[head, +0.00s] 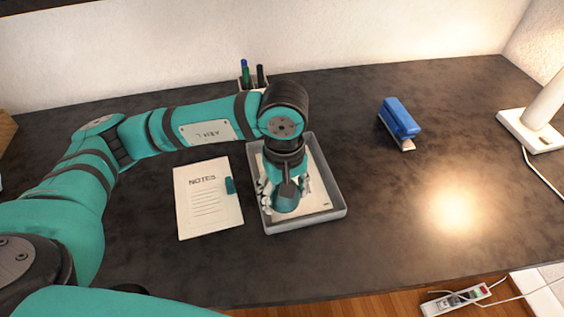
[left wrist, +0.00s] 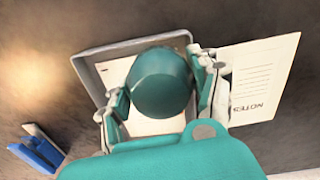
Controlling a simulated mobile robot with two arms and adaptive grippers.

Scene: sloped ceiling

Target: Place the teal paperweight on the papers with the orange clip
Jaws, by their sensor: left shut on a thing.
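My left gripper (head: 285,190) is shut on the teal paperweight (head: 287,203), with a finger on each side of it. The paperweight is over a grey tray (head: 340,212) that holds white paper (head: 318,203). In the left wrist view the paperweight (left wrist: 160,82) covers much of that paper (left wrist: 150,126); I cannot tell whether it touches the paper. No orange clip shows; the gripper and paperweight hide part of the tray's paper. My right gripper is out of view.
A pen holder (head: 246,84) with pens stands behind my left arm, near the wall. A blue stapler (head: 399,119) and a white lamp base (head: 531,130) are to the right. The dark desk between tray and lamp is mostly clear.

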